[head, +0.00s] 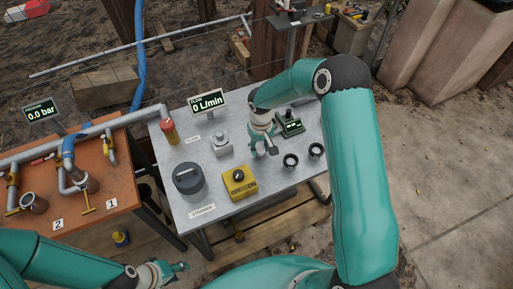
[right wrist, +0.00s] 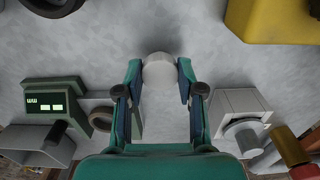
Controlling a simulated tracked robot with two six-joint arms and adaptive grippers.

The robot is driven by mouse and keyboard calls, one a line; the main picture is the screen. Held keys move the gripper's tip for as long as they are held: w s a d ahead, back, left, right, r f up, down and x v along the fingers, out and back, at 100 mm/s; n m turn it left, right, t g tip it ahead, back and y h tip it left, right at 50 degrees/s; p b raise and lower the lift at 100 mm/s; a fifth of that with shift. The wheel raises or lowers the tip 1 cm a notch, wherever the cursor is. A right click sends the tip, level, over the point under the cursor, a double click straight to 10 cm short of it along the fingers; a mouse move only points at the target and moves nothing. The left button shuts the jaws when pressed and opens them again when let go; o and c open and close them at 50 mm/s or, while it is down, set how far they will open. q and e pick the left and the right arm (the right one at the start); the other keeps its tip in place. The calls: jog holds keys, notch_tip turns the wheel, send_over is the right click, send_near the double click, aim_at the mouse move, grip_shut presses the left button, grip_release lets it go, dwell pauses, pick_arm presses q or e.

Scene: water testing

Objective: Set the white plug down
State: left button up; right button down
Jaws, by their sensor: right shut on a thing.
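The white plug (right wrist: 160,72) is between the fingertips of my right gripper (right wrist: 159,80) in the right wrist view. The fingers are shut on its sides. It looks like a short, pale round piece, close over the grey tabletop (right wrist: 215,60); I cannot tell whether it touches. In the head view my right gripper (head: 268,150) points down over the middle right of the grey table (head: 262,203), and the plug is hard to make out there. My left gripper (head: 180,267) is low at the left, away from the table; its opening is unclear.
Around my right gripper stand a green meter (head: 289,126), a grey block with a round top (head: 221,146), a yellow box (head: 239,185) and two black-rimmed cups (head: 290,161). A dark lidded pot (head: 188,179) stands further left. An orange pipe bench (head: 125,190) adjoins at left.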

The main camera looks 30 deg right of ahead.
aim_at(260, 149)
jog(key=shift+f, duration=0.15)
jog(key=c, duration=0.7)
grip_release()
jog(key=shift+r, duration=0.2)
jog(key=shift+w+r, duration=0.1)
jog(key=shift+r, duration=0.2)
notch_tip(260, 149, up, 11)
jog(key=shift+r+b, duration=0.15)
jog(key=shift+b, duration=1)
